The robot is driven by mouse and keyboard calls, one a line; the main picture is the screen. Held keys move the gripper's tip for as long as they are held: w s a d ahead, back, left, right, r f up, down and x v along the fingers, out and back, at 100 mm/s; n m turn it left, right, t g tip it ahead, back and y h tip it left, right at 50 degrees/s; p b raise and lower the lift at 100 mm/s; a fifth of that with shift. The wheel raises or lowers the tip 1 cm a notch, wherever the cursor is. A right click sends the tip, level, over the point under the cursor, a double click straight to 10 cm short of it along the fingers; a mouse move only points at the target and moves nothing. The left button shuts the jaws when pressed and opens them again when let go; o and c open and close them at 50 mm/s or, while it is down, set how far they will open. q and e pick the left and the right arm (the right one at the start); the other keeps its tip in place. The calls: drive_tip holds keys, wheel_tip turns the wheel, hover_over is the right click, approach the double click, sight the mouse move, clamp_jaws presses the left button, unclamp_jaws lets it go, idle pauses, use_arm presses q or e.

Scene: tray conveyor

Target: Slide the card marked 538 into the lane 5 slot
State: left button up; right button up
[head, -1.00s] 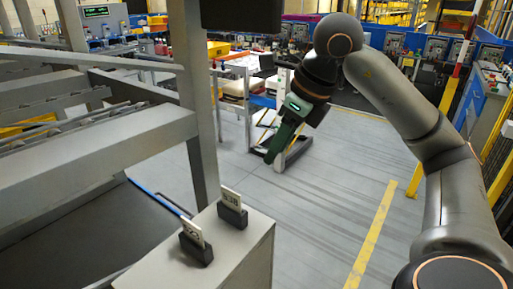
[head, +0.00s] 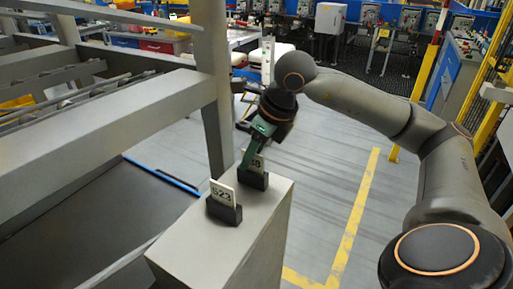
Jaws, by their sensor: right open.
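The card marked 538 (head: 257,163) stands upright in a black holder (head: 252,180) on top of a grey pedestal (head: 222,243). Its left part is hidden by my right gripper, and only its last digits show. My right gripper (head: 248,161) is open, pointing down at the card from behind; I cannot tell whether it touches the card. A second card, marked 523 (head: 222,193), stands in its own black holder (head: 224,211) nearer to me. I cannot make out a lane 5 slot. My left gripper is not in view.
A grey metal frame with beams (head: 120,120) fills the left side, and its post (head: 215,100) rises just behind and left of the pedestal. Open floor with yellow lines (head: 350,225) lies to the right. Benches and equipment stand at the back.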

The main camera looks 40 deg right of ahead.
clamp_jaws()
drive_tip(key=shift+r, duration=0.1)
idle(0.7)
drive_tip(key=shift+r+p, duration=2.25)
drive_tip(key=shift+r, duration=0.3)
wheel_tip(320, 180, up, 4)
drive_tip(key=p, duration=0.3)
drive_tip(key=shift+f, duration=0.1)
